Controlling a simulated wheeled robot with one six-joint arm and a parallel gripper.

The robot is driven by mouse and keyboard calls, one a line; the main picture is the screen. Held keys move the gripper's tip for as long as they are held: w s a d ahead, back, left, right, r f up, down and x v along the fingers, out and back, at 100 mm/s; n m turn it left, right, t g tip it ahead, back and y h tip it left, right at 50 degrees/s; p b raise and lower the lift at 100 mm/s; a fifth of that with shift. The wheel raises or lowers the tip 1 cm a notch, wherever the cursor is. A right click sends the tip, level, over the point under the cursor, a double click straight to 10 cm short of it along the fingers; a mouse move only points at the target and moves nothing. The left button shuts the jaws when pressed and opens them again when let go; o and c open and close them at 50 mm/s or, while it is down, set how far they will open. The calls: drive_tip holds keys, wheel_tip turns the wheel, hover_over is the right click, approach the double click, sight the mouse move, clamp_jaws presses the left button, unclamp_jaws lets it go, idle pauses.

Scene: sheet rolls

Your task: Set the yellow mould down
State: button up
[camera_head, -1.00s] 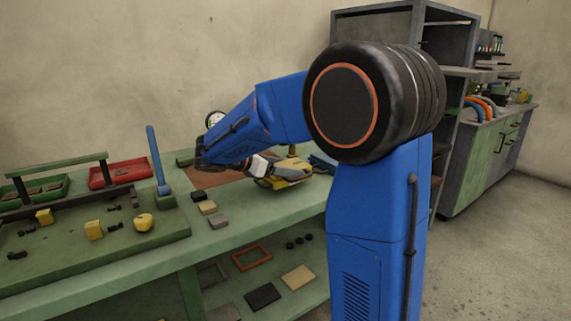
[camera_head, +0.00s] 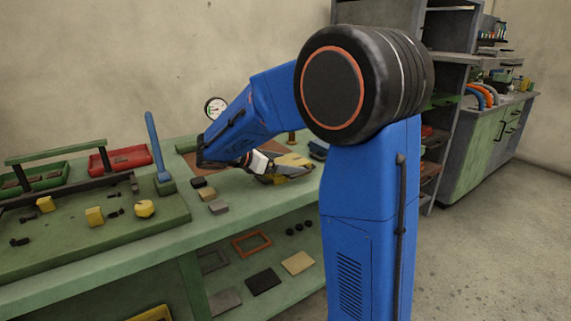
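A yellow piece (camera_head: 292,161), which looks like the yellow mould, is at the end of my arm over the right part of the green bench. My gripper (camera_head: 268,173) is low, touching or just in front of this piece. The piece is small and partly covered by the gripper. I cannot tell whether the fingers close on it, or whether it rests on the bench.
Small dark and tan blocks (camera_head: 208,193) lie just left of my gripper. A blue lever (camera_head: 156,145) stands on a green board with yellow pieces. A round gauge (camera_head: 214,106) is behind my arm. The shelf below holds flat plates and an orange-brown frame (camera_head: 251,243).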

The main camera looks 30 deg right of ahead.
drive_tip(key=shift+r, duration=0.15)
drive_tip(key=v, duration=1.2)
drive_tip(key=shift+s, duration=0.15)
